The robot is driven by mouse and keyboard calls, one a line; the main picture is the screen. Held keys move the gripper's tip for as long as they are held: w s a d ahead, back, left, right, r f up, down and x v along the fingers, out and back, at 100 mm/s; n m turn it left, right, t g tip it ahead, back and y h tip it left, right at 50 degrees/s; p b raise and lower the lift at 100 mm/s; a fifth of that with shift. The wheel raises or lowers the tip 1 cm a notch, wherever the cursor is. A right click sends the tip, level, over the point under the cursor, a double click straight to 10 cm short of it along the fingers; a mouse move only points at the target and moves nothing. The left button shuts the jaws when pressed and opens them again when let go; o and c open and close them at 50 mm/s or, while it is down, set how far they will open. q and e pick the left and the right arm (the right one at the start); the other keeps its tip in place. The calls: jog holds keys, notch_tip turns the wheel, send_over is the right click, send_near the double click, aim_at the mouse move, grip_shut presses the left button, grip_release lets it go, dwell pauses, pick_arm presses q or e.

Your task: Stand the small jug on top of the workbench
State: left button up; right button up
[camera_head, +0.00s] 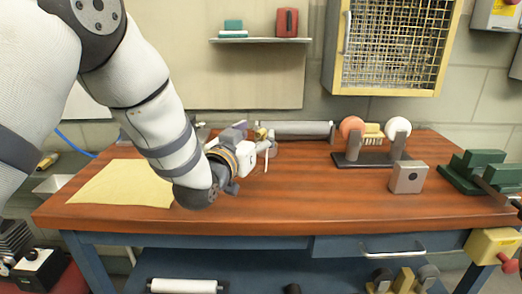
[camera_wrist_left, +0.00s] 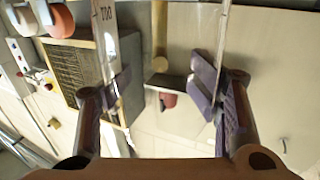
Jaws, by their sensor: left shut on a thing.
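The small jug (camera_wrist_left: 106,45) is clear with dark markings on its side, seen in the left wrist view. My left gripper (camera_wrist_left: 160,92) is shut on it, with a finger on each side. In the head view my left gripper (camera_head: 264,146) is over the back middle part of the workbench (camera_head: 320,208), which has a brown wooden top and blue frame. There the jug is mostly hidden or too clear to make out; I cannot tell whether its base touches the top. My right gripper is not in view.
A grey roller (camera_head: 295,129) lies behind the gripper. A yellow cloth (camera_head: 122,184) covers the left. The front middle is clear.

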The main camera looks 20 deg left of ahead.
pick_arm(q)
jog(key=shift+w+d+f, duration=0.25)
jog(key=shift+f, duration=0.1)
notch_tip(320, 180, down, 3)
jog(key=shift+w+d+f+b, duration=0.1)
jog(key=shift+d+f+b, duration=0.05)
jog(key=shift+b, duration=0.15)
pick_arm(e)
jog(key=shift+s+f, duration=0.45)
pick_arm(q)
jog(key=o, duration=1.4)
